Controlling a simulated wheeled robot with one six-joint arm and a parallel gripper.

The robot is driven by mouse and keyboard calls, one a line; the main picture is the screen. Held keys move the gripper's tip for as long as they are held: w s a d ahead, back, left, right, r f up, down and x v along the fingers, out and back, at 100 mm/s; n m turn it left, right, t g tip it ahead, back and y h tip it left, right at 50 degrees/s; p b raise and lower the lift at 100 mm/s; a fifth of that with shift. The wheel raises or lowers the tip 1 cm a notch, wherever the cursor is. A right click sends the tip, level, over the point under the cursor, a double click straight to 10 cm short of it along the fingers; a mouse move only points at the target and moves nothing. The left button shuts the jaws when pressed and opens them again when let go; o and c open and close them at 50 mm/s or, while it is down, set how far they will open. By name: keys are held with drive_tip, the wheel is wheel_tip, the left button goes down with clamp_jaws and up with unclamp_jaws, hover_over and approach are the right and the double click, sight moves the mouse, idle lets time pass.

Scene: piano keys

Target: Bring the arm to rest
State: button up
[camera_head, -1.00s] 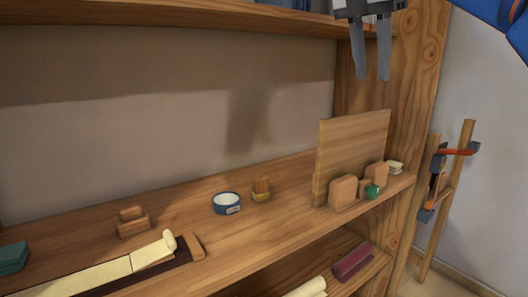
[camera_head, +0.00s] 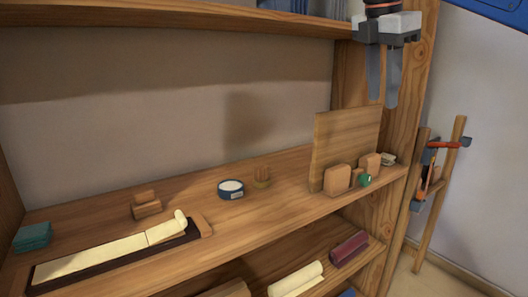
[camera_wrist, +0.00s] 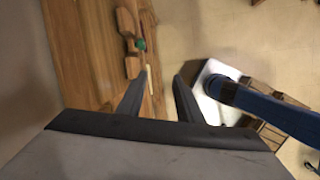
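My gripper (camera_head: 384,84) hangs at the upper right of the head view, pointing down in front of the shelf's right upright. Its two grey fingers are parallel with a narrow gap between them, and nothing shows in the gap. In the wrist view my gripper (camera_wrist: 160,88) also shows its two dark fingers apart and empty. Part of my blue arm shows at the top right corner of the head view.
The wooden shelf (camera_head: 285,222) carries a dark tray with cream pieces (camera_head: 120,250), a blue-rimmed bowl (camera_head: 231,189), an upright board (camera_head: 345,145), wooden blocks (camera_head: 337,178) and a green item (camera_head: 364,181). A wooden rack (camera_head: 436,190) stands at right. An upper shelf (camera_head: 200,15) runs overhead.

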drive_tip(key=s+d+f+m, duration=0.1)
drive_tip(key=s+f+m, duration=0.5)
drive_tip(key=f, duration=0.7)
drive_tip(key=s+d+f+m+t+y, duration=0.1)
drive_tip(key=s+f+m, duration=0.5)
drive_tip(key=f, duration=0.8)
drive_tip(key=s+d+f+m+t+y, duration=0.1)
drive_tip(key=s+f+m, duration=0.5)
drive_tip(key=f, duration=0.8)
drive_tip(key=d+m, duration=0.1)
drive_tip(key=m, duration=0.2)
drive_tip(key=shift+d, duration=0.3)
drive_tip(key=shift+o, duration=0.3)
